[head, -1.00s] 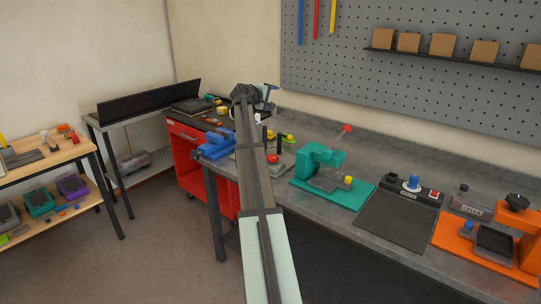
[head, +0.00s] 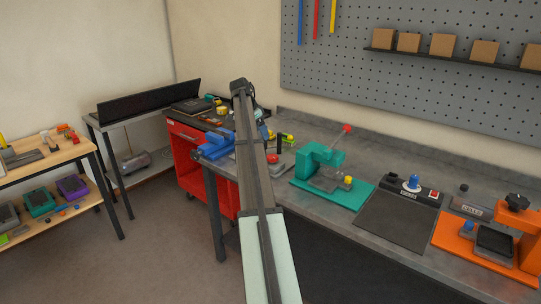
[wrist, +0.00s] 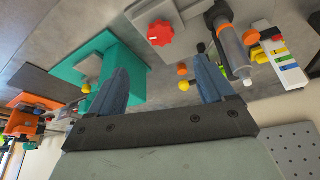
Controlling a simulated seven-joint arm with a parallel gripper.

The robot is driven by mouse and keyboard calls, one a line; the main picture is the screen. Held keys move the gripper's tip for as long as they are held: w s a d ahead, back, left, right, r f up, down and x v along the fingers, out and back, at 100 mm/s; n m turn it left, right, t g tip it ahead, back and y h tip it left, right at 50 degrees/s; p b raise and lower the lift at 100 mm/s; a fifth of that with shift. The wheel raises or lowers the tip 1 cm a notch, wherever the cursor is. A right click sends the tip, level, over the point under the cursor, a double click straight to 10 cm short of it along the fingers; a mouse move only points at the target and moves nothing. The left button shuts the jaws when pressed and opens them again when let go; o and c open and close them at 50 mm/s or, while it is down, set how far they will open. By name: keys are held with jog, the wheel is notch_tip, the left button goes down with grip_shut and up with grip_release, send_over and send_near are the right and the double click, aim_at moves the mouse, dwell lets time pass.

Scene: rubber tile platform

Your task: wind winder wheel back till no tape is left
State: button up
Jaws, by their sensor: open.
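I cannot pick out the winder wheel or its tape with certainty. In the wrist view, my gripper (wrist: 163,84) is open, its two blue fingers wide apart with nothing between them. A device with a red scalloped knob (wrist: 159,33) lies beyond the fingertips, near the top middle. A grey cylinder with a pale tip (wrist: 231,46) is beside the right finger. In the head view, the end of my arm is above the far left of the bench, and the arm hides most of the gripper and part of what lies behind it.
A teal press (head: 318,167) stands on the bench, right of my arm. It also shows left of the fingers in the wrist view (wrist: 115,57). A blue vise (head: 214,147) is left of my arm, by the red cart (head: 186,156). A dark mat (head: 398,220) lies farther right.

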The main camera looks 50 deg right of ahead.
aim_at(272, 157)
jog(key=shift+m, duration=0.3)
jog(key=x, duration=1.4)
jog(key=shift+d+r, duration=0.1)
jog(key=c, duration=1)
